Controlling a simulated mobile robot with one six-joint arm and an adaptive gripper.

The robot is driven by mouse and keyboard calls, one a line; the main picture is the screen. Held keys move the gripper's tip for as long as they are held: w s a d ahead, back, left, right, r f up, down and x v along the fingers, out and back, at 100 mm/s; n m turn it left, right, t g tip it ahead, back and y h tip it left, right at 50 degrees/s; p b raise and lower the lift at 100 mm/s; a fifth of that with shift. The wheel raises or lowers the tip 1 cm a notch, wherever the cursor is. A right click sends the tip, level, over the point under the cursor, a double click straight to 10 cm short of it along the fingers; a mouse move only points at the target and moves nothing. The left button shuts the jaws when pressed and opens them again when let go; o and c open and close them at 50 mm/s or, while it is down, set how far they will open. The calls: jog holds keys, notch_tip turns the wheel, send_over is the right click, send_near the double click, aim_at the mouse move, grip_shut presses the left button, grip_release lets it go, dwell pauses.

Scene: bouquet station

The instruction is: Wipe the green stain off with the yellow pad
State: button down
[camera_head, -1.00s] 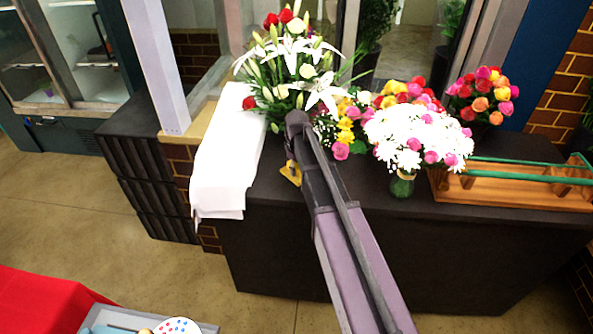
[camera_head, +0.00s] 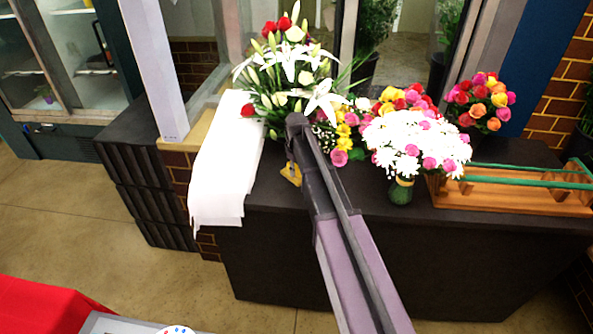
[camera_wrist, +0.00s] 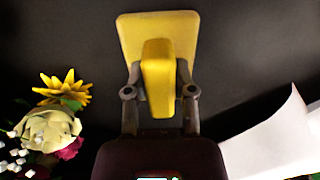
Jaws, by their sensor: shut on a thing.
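The yellow pad (camera_wrist: 130,35) is a flat plate with a raised block handle. My gripper (camera_wrist: 158,82) is shut on the handle, one finger on each side. In the head view the pad (camera_head: 291,174) shows as a small yellow patch beside my arm, low over the dark counter (camera_head: 265,228) near its front edge. I cannot tell whether it touches the top. In the head view my arm hides most of the gripper. No green stain shows in either view; the pad or my arm may cover it.
White paper (camera_head: 226,160) drapes over the counter left of the pad. A lily bouquet (camera_head: 290,75) stands behind it. A white-flowered bouquet (camera_head: 415,145) and a wooden rack (camera_head: 500,190) stand to the right. A red cloth (camera_head: 45,312) is at lower left.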

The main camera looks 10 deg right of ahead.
jog(key=shift+w+d, duration=0.3)
jog(key=shift+w, duration=0.7)
jog(key=shift+w+d, duration=0.3)
jog(key=shift+w, duration=0.65)
jog(key=shift+r, duration=0.2)
notch_tip(320, 180, up, 6)
jog(key=p, duration=0.6)
jog(key=shift+f, duration=0.1)
notch_tip(320, 180, up, 3)
jog(key=p, duration=0.3)
jog(key=shift+s+f, duration=0.1)
jog(key=shift+s, duration=0.05)
